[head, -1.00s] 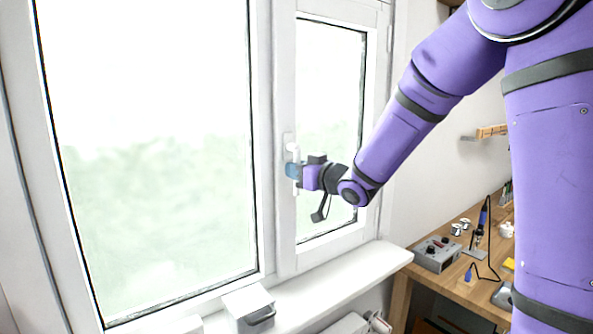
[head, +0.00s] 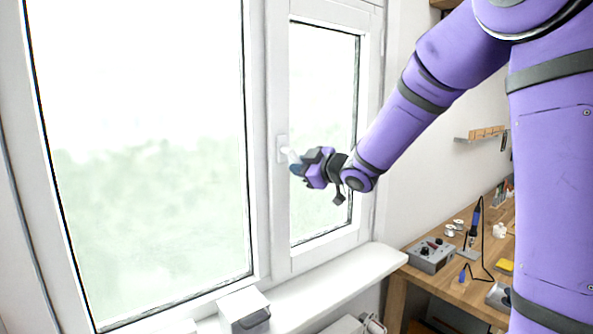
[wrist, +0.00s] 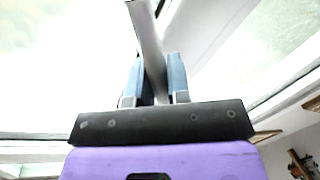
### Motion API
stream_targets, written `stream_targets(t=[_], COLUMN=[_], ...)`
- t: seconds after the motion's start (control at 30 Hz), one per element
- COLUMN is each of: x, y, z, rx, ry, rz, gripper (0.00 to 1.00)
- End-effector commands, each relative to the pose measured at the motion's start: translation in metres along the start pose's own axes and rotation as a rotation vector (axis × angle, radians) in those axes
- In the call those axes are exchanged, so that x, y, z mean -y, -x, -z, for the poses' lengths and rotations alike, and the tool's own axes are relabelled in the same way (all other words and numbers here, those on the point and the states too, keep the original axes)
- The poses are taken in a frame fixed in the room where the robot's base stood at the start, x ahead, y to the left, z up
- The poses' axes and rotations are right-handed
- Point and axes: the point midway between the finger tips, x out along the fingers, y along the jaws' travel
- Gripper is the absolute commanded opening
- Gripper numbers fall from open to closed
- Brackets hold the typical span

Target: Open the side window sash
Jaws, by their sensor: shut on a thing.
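The side window sash (head: 283,220) is the narrow white-framed pane right of the large fixed pane. It looks closed in its frame. Its white handle (head: 287,153) sits on the left stile and is turned, pointing right and slightly down. My gripper (head: 297,167) is at the handle's free end. In the wrist view the blue fingers (wrist: 157,80) stand on both sides of the white handle bar (wrist: 147,40) and are shut on it. The finger contact is partly hidden in the head view.
A white sill (head: 330,287) runs below the window, with a small white box (head: 243,308) on it. A wooden workbench (head: 470,290) at right holds a grey control box (head: 432,255) and a soldering iron (head: 474,222). The air before the sash is otherwise clear.

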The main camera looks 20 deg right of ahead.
Motion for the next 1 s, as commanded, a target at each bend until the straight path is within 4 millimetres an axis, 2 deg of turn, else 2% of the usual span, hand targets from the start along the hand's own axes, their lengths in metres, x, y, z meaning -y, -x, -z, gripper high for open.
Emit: stream_targets(t=[0.6, 1.0], x=[-0.028, -0.037], y=[0.006, 0.007], z=[0.009, 0.016], rx=[0.111, 0.156], ry=[0.561, 0.789], rz=[-0.001, 0.000], gripper=[0.00, 0.00])
